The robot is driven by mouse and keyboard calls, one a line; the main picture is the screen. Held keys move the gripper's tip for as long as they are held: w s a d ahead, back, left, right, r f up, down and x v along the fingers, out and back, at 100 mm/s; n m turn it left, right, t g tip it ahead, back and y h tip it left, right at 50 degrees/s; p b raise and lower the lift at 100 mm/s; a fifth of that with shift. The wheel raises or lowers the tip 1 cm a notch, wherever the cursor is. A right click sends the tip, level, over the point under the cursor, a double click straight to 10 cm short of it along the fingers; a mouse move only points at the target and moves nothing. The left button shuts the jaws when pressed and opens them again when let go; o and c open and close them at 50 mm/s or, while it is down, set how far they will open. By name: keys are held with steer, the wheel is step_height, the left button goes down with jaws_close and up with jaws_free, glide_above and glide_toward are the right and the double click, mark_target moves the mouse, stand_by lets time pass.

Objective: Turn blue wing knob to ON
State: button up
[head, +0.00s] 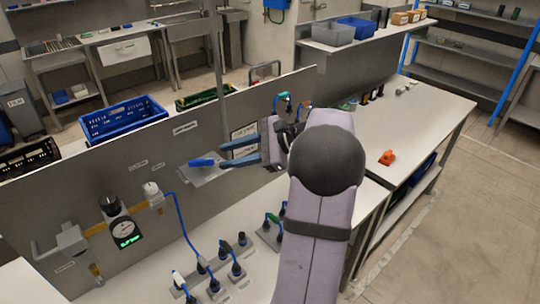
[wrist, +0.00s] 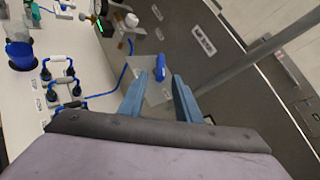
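The blue wing knob (head: 202,163) sticks out from a light grey plate (head: 206,176) on the grey upright panel. In the wrist view the knob (wrist: 160,67) appears just beyond my fingertips, between their lines. The plate (wrist: 154,95) shows behind my fingers. My gripper (head: 221,155) comes in from the right in the head view, with two blue fingers pointing at the knob. In the wrist view my gripper (wrist: 160,77) has its fingers apart with nothing between them. Its fingertips look short of the knob. No ON mark is readable.
A white label (head: 185,128) sits on the panel above the plate. A gauge with a green display (head: 124,232) and a white plug (head: 153,194) with a blue cable are left of the knob. Several black connectors stand on the bench below. A grey post (head: 219,70) rises behind the panel.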

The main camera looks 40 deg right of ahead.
steer(key=s+d+f+n+g+h, duration=0.25)
steer(key=s+f+n+g, duration=0.2)
steer(key=n, duration=1.15)
steer(key=s+d+r+n+g+h, duration=0.1)
steer(key=s+d+r+n+h, duration=0.1)
steer(key=d+r+n+h, duration=0.1)
steer(key=shift+s+d+r+n, duration=0.35)
steer(key=shift+d+r+n, duration=0.3)
steer(key=shift+r+n, duration=0.7)
steer(key=shift+f+n+g+h, duration=0.25)
steer(key=shift+o, duration=0.7)
